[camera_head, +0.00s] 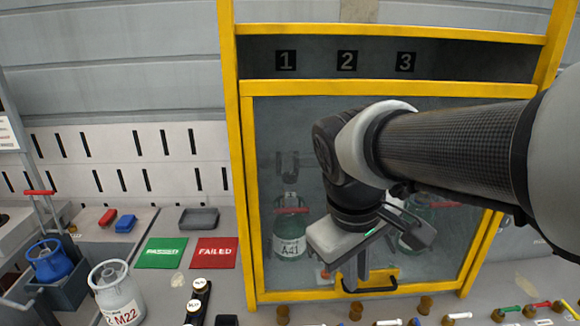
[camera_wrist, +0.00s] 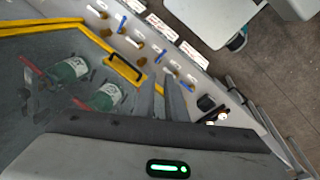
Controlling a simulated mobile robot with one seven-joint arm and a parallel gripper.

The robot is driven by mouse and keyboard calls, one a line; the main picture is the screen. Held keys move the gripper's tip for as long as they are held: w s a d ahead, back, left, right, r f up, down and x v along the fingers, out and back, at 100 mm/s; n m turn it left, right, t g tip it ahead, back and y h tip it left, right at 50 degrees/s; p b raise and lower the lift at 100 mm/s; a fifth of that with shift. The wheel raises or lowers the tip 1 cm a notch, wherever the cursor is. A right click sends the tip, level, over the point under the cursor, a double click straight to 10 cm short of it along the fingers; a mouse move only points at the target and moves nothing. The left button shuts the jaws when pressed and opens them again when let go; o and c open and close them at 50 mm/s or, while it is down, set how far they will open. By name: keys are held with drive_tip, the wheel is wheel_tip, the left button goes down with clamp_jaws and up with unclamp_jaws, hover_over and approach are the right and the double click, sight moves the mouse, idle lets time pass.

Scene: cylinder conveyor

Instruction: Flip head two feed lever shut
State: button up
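The test cabinet has a yellow frame (camera_head: 238,150) and the numbers 1, 2 (camera_head: 347,60) and 3 over its glass door. A row of small levers and brown knobs runs along the front, including a brown knob (camera_head: 355,311) and a blue-tipped lever (camera_head: 415,322). The wrist view shows blue levers (camera_wrist: 122,22) there beside white labels. I cannot tell which lever is head two's feed lever. My gripper (camera_head: 354,286) points down before the door, near its black handle (camera_head: 370,289). Its fingers (camera_wrist: 165,84) are close together, with nothing visible between them.
Behind the glass stand a green cylinder (camera_head: 290,241) marked A41 and a second one. Left are a green PASSED mat (camera_head: 161,252), a red FAILED mat (camera_head: 214,252), a grey tray (camera_head: 198,218), a white cylinder (camera_head: 119,297) and a blue cylinder (camera_head: 50,262). My arm hides the cabinet's middle.

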drive_tip(key=w+a+f+n+h+b, duration=0.1)
drive_tip(key=w+f+n+b, duration=0.1)
drive_tip(key=f, duration=0.2)
drive_tip(key=w+a+f+n+g+h+b, duration=0.1)
drive_tip(key=w+a+f+n+b, duration=0.1)
drive_tip(key=f, duration=0.3)
drive_tip(key=w+a+f+n+g+h+b, duration=0.1)
drive_tip(key=w+f+n+b, duration=0.1)
drive_tip(key=f, duration=0.3)
drive_tip(key=shift+a+n+b, duration=0.3)
drive_tip(key=shift+a+b, duration=0.05)
drive_tip(key=shift+b, duration=0.2)
clamp_jaws()
drive_tip(key=w+a+f+n+h+b, duration=0.1)
drive_tip(key=w+a+f+n+b, duration=0.1)
drive_tip(key=f, duration=0.3)
drive_tip(key=w+a+f+n+h+b, duration=0.1)
drive_tip(key=w+a+f+n+b, duration=0.1)
drive_tip(key=f, duration=0.4)
drive_tip(key=shift+a+f+n+h+b, duration=0.25)
drive_tip(key=shift+a+n+h+b, duration=0.2)
drive_tip(key=shift+a+n, duration=0.3)
drive_tip(key=shift+d, duration=0.1)
